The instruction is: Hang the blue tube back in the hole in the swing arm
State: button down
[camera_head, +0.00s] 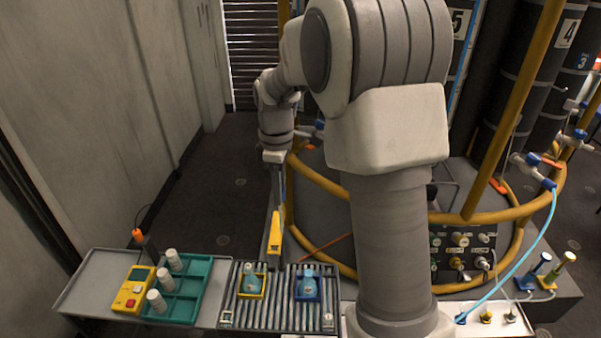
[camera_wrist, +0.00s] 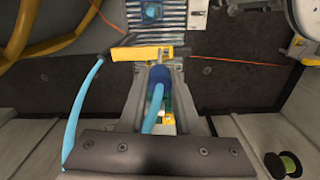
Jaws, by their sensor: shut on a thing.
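In the wrist view my gripper (camera_wrist: 160,78) is shut on the blue tube (camera_wrist: 157,80), holding it by its dark blue end piece. The light blue length runs back toward the camera, and a light blue stretch curves at the left. The yellow swing arm (camera_wrist: 140,53) lies just beyond the fingertips, across the picture. Its hole cannot be made out clearly, and I cannot tell whether the tube touches it. In the head view my gripper (camera_head: 281,192) points down, just above the yellow swing arm (camera_head: 275,232); the tube there is too small to make out.
A ribbed conveyor (camera_head: 277,312) holds two small trays with bluish items. Left of it are a teal rack (camera_head: 185,290) with white vials and a yellow meter (camera_head: 133,290). A yellow rail (camera_head: 325,185) curves close to the right. A light blue hose (camera_head: 520,265) hangs at far right.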

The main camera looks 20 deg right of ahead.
aim_at(281, 212)
jog(key=shift+s+a+f+b, duration=0.1)
jog(key=shift+a+f+b, duration=0.5)
jog(key=shift+f, duration=0.25)
jog(key=shift+s+a+f+b, duration=0.1)
jog(key=shift+a+f+b, duration=0.3)
jog(key=shift+a+f, duration=0.35)
jog(key=shift+d+f, duration=0.15)
jog(key=shift+f, duration=0.3)
jog(key=shift+f+b, duration=0.8)
jog(key=shift+f, duration=0.15)
jog(key=shift+f+b, duration=1.5)
jog(key=shift+f, duration=0.95)
